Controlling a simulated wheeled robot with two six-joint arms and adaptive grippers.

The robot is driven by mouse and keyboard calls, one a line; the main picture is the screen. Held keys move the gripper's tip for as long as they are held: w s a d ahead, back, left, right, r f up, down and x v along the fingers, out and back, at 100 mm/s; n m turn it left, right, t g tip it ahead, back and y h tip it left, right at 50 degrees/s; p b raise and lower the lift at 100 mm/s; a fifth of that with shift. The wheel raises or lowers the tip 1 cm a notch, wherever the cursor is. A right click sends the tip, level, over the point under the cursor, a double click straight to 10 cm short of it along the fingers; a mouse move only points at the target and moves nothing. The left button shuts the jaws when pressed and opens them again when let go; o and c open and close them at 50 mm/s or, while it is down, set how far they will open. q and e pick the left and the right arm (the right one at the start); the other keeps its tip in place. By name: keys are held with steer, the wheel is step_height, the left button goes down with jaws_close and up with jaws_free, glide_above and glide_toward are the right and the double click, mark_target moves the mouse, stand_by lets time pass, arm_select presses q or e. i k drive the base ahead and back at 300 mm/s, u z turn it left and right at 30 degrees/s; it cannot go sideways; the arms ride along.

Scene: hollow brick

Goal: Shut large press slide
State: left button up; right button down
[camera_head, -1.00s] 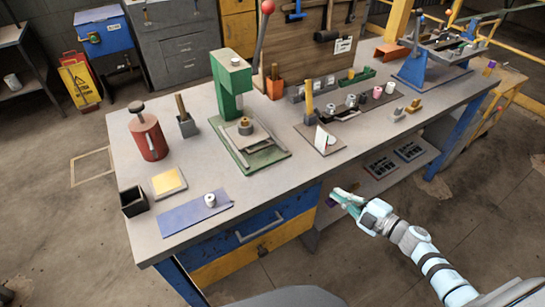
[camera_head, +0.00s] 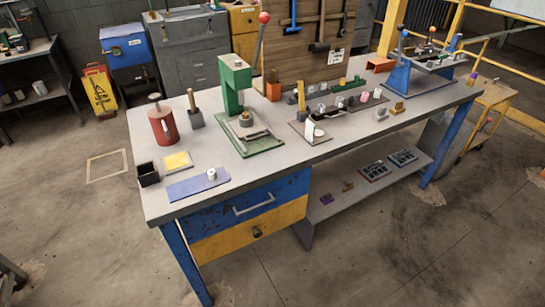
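A green press (camera_head: 234,80) stands on the middle-left part of the grey workbench, with a long lever ending in a red knob (camera_head: 264,18). On its green base plate (camera_head: 262,147) lies a grey slide with rails (camera_head: 248,134), sticking out toward the bench's front edge. A brass-coloured round piece (camera_head: 246,118) sits on the slide below the press head. I cannot tell exactly how far the slide is out. A smaller blue device (camera_head: 397,75) with a tray stands at the bench's right end. Neither of my grippers is in view.
A red cylinder can (camera_head: 162,124), a black box (camera_head: 147,173), a yellow pad (camera_head: 178,161) and a blue mat (camera_head: 198,185) lie left of the press. A grey plate (camera_head: 312,133) and small parts lie to its right. Floor before the bench is clear.

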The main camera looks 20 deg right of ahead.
mark_target(244, 128)
steer(key=u, duration=0.8)
steer(key=i, duration=0.8)
steer(key=z, duration=0.05)
